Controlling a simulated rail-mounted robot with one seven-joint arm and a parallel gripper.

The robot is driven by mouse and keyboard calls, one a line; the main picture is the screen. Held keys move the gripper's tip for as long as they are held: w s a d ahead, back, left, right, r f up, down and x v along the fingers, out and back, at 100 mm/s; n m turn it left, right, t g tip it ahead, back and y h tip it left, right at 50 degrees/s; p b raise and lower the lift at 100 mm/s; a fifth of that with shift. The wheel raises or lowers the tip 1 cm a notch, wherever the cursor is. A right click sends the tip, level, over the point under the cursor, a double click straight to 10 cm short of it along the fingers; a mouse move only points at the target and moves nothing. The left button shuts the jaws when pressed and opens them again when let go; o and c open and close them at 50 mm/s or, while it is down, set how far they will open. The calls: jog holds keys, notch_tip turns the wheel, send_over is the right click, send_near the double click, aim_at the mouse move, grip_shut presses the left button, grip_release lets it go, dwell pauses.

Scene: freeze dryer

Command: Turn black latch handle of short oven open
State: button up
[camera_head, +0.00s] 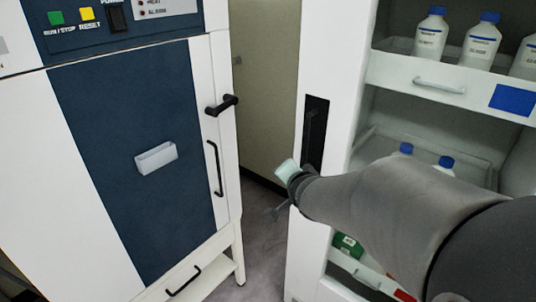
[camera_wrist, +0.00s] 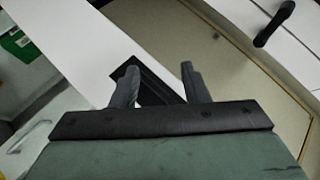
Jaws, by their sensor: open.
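The short oven (camera_head: 120,170) stands at left in the head view, white with a dark blue front panel. Its black latch handle (camera_head: 222,105) sticks out from the white strip at the door's right edge. A black part that looks like this handle (camera_wrist: 275,22) shows at the top right of the wrist view. My gripper (camera_head: 273,212) is right of the oven and lower than the latch handle, apart from it. In the wrist view its two fingers (camera_wrist: 160,82) are spread with nothing held between them.
A white cabinet (camera_head: 325,60) with shelves of blue-capped bottles (camera_head: 431,35) stands at right, with a black recessed panel (camera_head: 315,135) close to my gripper. A black vertical pull (camera_head: 214,168) sits below the latch. A narrow floor gap separates oven and cabinet.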

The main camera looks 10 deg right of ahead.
jog(key=shift+c, duration=0.2)
jog(key=shift+w+r, duration=0.25)
jog(key=shift+r, duration=0.05)
jog(key=c, duration=0.5)
jog(key=w+r+n+t+y+p, duration=0.1)
jog(key=w+r+n, duration=0.2)
jog(key=w+a+r+n+t+y+p, duration=0.1)
jog(key=w+r+n+p, duration=0.1)
jog(key=w+r+n, duration=0.1)
jog(key=w+a+r+n+t+y+p, duration=0.1)
jog(key=w+r+n+y+p, duration=0.1)
jog(key=w+r+n, duration=0.1)
jog(key=shift+w+a+r, duration=0.1)
jog(key=shift+w+r, duration=0.4)
grip_shut()
notch_tip(320, 180, up, 3)
jog(key=n+g+y+p, duration=0.2)
jog(key=n+y+p, duration=0.45)
jog(key=n, duration=0.45)
send_over(225, 105)
jog(key=s+b, duration=0.1)
jog(key=s, duration=0.3)
jog(key=shift+w+a+f+y+p, duration=0.15)
jog(key=shift+w+f+y, duration=0.1)
jog(key=shift+f, duration=0.6)
jog(key=shift+w+d+f+y+p, duration=0.15)
jog(key=shift+w+f, duration=0.1)
jog(key=shift+f, duration=0.55)
